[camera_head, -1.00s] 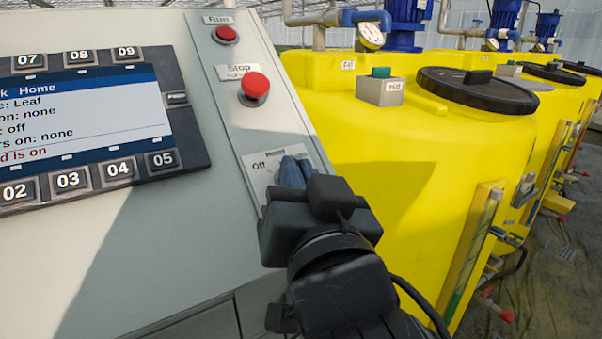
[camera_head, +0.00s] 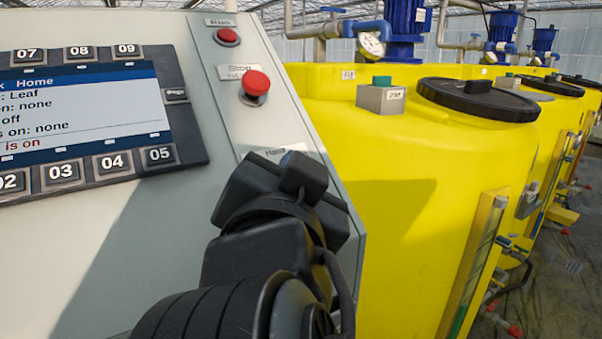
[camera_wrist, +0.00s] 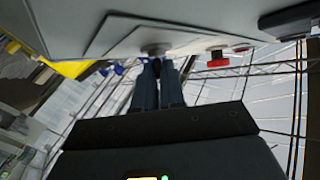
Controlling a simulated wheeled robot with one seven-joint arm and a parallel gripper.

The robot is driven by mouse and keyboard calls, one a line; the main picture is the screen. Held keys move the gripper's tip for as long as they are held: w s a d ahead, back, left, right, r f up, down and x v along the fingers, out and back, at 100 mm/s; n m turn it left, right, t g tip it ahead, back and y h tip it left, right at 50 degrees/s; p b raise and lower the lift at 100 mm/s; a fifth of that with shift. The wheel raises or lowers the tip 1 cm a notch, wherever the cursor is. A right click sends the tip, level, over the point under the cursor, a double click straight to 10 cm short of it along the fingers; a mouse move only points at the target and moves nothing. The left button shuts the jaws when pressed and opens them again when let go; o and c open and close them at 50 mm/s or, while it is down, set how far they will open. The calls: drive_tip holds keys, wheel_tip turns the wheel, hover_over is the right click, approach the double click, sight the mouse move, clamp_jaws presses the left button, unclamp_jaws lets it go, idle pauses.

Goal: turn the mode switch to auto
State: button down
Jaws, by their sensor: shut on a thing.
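The mode switch (camera_wrist: 156,50) sits on the sloped grey panel; its round grey base shows in the wrist view just past my fingertips. My gripper (camera_wrist: 158,66) is shut on its dark knob, with one blue-grey finger on each side. In the head view my gripper (camera_head: 289,160) covers the switch and most of its label plate (camera_head: 263,154). Only the plate's top edge shows there, so I cannot read which position the knob points to.
A display (camera_head: 82,100) with numbered keys is at left. Yellow tanks (camera_head: 390,160) with black lids stand close at right.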

drive_tip(key=shift+a+f, duration=0.1)
drive_tip(key=shift+f, duration=0.2)
drive_tip(key=c, duration=1.2)
unclamp_jaws()
drive_tip(key=shift+w, duration=0.15)
drive_tip(key=shift+r, duration=0.1)
drive_tip(key=s+b, duration=0.1)
drive_tip(key=s, duration=0.7)
drive_tip(key=shift+a+b, duration=0.15)
drive_tip(key=shift+b, duration=0.2)
